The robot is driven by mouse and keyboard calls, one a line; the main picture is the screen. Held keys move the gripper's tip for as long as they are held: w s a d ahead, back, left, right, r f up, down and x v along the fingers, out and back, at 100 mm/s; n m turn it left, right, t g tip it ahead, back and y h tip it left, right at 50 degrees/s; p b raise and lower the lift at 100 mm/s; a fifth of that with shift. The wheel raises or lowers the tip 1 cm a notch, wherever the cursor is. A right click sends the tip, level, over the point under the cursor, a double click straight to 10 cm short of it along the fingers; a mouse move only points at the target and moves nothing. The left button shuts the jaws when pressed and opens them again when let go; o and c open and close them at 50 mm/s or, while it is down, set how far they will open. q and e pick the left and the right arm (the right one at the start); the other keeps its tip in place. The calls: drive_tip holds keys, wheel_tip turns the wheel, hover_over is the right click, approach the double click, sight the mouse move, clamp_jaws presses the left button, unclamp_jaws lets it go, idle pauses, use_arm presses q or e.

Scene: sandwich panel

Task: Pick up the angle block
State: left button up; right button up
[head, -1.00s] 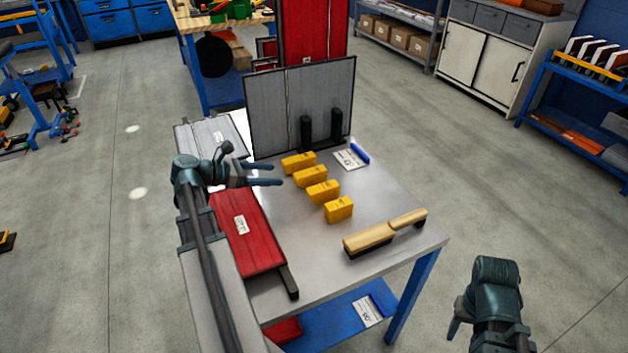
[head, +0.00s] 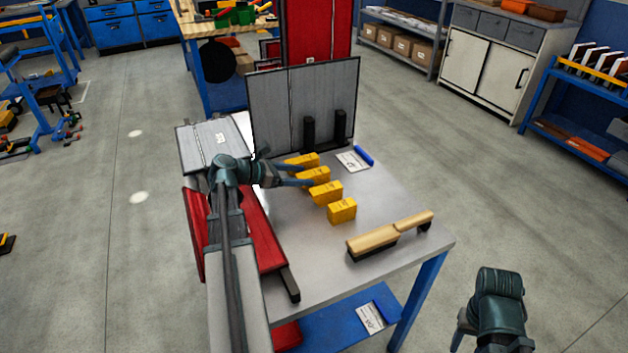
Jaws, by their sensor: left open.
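Several yellow blocks stand in a slanting row on the grey table (head: 395,205); I take these for the angle blocks. The farthest is a yellow block (head: 303,159), then a second (head: 316,175), a third (head: 326,193) and the nearest (head: 342,210). My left gripper (head: 309,174) is open, its two fingers reaching in from the left at the second block, one on its far side and one on its near side. Whether they touch it I cannot tell. My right gripper (head: 462,326) is low at the bottom right, away from the table, mostly hidden behind its own arm.
A wooden-handled brush (head: 375,241) lies at the table's front right. A grey upright panel (head: 275,110) with black supports (head: 309,132) stands behind the blocks. A white card (head: 352,161) and blue marker (head: 364,156) lie right of them. A red panel (head: 262,232) lies under my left arm.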

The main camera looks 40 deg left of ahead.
sight(309, 174)
use_arm(q)
drive_tip(key=b+x, duration=0.1)
drive_tip(key=x, duration=0.4)
drive_tip(key=shift+r, duration=0.2)
drive_tip(key=shift+r, duration=0.1)
drive_tip(key=shift+c, duration=0.2)
clamp_jaws()
